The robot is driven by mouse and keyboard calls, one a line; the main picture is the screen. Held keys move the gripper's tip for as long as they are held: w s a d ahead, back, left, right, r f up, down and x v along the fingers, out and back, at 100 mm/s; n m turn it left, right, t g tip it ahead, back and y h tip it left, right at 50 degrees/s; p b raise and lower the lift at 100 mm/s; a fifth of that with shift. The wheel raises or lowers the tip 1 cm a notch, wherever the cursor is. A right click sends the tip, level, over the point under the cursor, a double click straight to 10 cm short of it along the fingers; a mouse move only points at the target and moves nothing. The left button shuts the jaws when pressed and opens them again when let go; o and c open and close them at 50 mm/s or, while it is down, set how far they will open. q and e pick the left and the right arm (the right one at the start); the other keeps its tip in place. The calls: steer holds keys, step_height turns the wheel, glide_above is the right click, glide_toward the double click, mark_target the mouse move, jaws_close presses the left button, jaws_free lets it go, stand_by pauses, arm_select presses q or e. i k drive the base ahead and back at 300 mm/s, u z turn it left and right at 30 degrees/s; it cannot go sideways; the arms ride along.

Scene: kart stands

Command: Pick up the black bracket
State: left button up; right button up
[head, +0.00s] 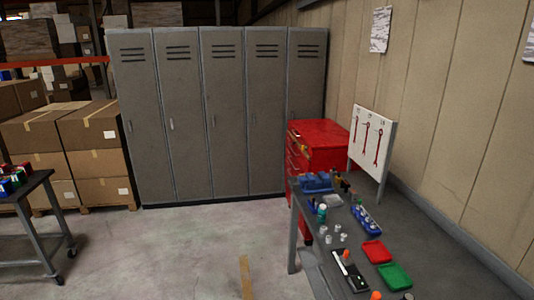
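A flat black piece (358,281) with a pale strip lies near the front left edge of the grey workbench (410,260) at the lower right. It is small in the view, and I cannot tell whether it is the black bracket. Some small dark pieces (346,187) stand near the far end of the bench, too small to make out. Neither of my grippers is in view.
The bench also holds a red tray (376,252), a green tray (394,276), blue bins (317,182) and several small pale cylinders. A red tool cabinet (322,136), lockers (225,115) and stacked boxes (85,135) stand behind. The floor (170,250) left of the bench is clear.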

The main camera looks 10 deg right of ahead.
mark_target(345, 185)
steer(key=i, duration=0.75)
steer(key=z, duration=3.4)
steer(key=i, duration=0.25)
steer(key=u, duration=2.55)
